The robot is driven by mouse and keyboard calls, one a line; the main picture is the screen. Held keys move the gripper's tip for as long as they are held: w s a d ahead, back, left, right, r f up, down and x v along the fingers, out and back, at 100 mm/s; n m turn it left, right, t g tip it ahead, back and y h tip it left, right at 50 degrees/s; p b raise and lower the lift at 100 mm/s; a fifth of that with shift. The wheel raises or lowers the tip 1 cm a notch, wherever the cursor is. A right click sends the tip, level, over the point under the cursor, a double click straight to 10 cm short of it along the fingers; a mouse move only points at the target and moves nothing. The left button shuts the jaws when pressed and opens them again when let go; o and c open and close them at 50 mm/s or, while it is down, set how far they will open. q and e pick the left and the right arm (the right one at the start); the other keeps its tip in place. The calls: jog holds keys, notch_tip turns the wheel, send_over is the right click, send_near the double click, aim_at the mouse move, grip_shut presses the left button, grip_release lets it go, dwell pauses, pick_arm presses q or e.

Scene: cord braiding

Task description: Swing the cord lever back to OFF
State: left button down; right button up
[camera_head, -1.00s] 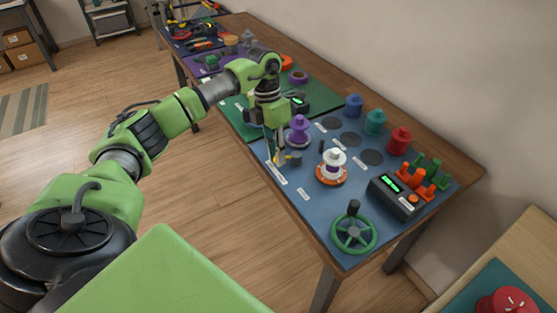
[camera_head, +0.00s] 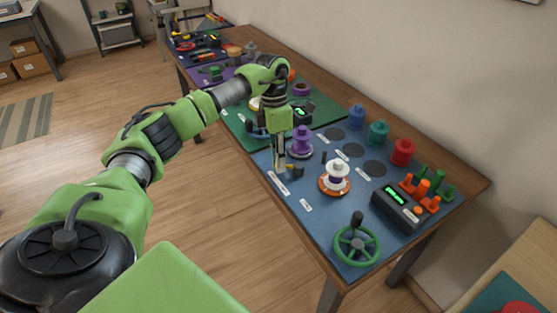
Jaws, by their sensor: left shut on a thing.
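The cord lever is a small yellow-tipped handle (camera_head: 290,167) near the front edge of the blue mat, beside a small dark block (camera_head: 298,171). My left gripper (camera_head: 281,167) points down from above and is shut at the lever, with its fingers partly covering it. The lever's exact angle and its OFF mark are too small to read. A white label (camera_head: 279,183) lies on the mat just in front of the gripper. My right gripper is out of view.
A purple spool (camera_head: 302,141) stands just behind the gripper, and a white spool on an orange base (camera_head: 335,177) to its right. A green handwheel (camera_head: 357,245), a dark box with a green display (camera_head: 397,206) and coloured spools (camera_head: 378,132) stand farther right.

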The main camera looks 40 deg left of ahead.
pick_arm(q)
jog(key=c, duration=1.9)
grip_release()
jog(key=shift+w, duration=0.1)
jog(key=shift+r, duration=0.1)
notch_tip(320, 180, up, 12)
jog(key=w+a, duration=0.1)
jog(key=a, duration=0.1)
jog(key=shift+w, duration=0.15)
jog(key=shift+f, duration=0.25)
